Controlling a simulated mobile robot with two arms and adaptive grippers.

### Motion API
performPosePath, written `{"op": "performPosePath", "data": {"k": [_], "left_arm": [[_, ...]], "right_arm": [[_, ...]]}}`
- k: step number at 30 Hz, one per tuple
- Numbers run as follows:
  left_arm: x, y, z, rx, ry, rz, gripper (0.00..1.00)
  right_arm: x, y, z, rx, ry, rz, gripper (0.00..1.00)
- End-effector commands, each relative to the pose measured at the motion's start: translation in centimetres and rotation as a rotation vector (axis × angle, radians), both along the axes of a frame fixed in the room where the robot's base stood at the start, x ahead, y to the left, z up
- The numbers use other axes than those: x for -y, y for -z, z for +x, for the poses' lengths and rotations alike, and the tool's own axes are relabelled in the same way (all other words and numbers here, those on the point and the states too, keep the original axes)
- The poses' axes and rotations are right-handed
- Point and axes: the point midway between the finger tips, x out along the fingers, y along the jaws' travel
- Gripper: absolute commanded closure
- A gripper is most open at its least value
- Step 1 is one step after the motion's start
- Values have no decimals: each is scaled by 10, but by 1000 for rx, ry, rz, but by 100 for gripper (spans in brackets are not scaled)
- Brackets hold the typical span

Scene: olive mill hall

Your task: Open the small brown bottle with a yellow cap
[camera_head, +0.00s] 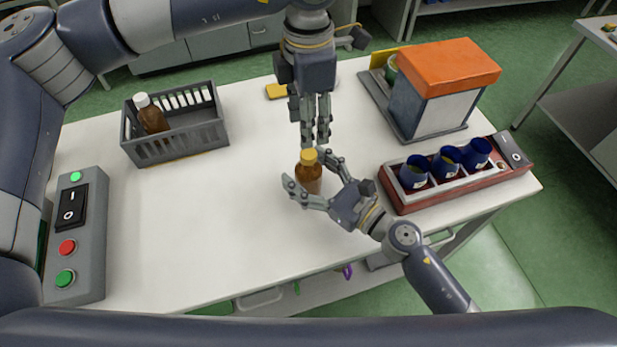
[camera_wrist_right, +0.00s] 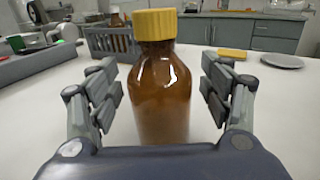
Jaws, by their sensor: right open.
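The small brown bottle (camera_head: 308,181) stands upright on the white table, with its yellow cap (camera_head: 309,157) on. My right gripper (camera_head: 316,176) comes in low from the right and is open around the bottle's body. In the right wrist view the bottle (camera_wrist_right: 160,95) stands between the spread fingers, with a gap on either side. The yellow cap (camera_wrist_right: 155,24) is above finger height there. My left gripper (camera_head: 316,140) points down just above the cap, fingers close together in this view; whether it is open or shut is unclear. It does not show in the right wrist view.
A grey crate (camera_head: 181,146) at the back left holds a brown bottle with a white cap (camera_head: 150,115). A switch box (camera_head: 82,235) lies at the left. A red tray (camera_head: 405,203) with blue cups and an orange-topped machine (camera_head: 445,70) stand at the right.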

Motion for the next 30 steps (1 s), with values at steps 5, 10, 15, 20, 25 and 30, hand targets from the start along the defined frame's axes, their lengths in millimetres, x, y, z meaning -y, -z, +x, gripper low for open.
{"op": "performPosePath", "data": {"k": [5, 10, 15, 20, 25, 30], "left_arm": [[0, 0, 0, 0, 0, 0, 56], [0, 0, 0, 0, 0, 0, 56], [0, 0, 0, 0, 37, 0, 56], [0, 0, 0, 0, 216, 0, 56], [0, 0, 0, 0, 529, 0, 56], [0, 0, 0, 0, 856, 0, 56]], "right_arm": [[0, 0, 0, 0, 0, 0, 59], [0, 0, 0, 0, 0, 0, 95], [0, 0, 0, 0, 0, 0, 100], [0, 0, 0, 0, 1, 0, 100], [0, 0, 0, 0, 1, 0, 100], [0, 0, 0, 0, 1, 0, 100]]}}
